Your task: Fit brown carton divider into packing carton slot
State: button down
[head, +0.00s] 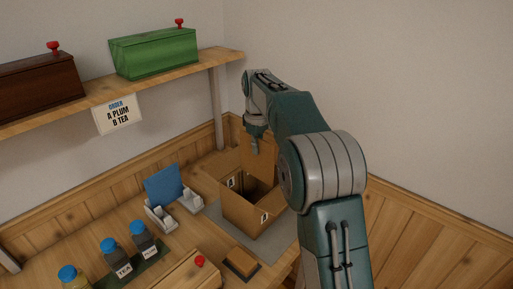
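The packing carton (246,214) stands open at the top on a grey mat, with small white marks by its rim. The brown carton divider (264,159) is an upright brown panel over the carton's far side. Its lower edge is close to the opening, and I cannot tell whether it is inside. My gripper (255,146) points down at the panel's upper part, with one finger visible in front of it. It appears shut on the divider; the other finger is hidden.
A blue panel (165,184) stands in a white rack (158,217) left of the carton. Blue-capped jars (145,242) line the front left. A small brown block (241,262) lies before the carton. A shelf (146,84) holds green (154,54) and dark brown (38,88) boxes.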

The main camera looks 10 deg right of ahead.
aim_at(257, 164)
jog(key=shift+f, duration=3)
jog(key=shift+f, duration=0.15)
jog(key=shift+f, duration=2.85)
jog(key=shift+f, duration=1.9)
jog(key=c, duration=0.7)
grip_release()
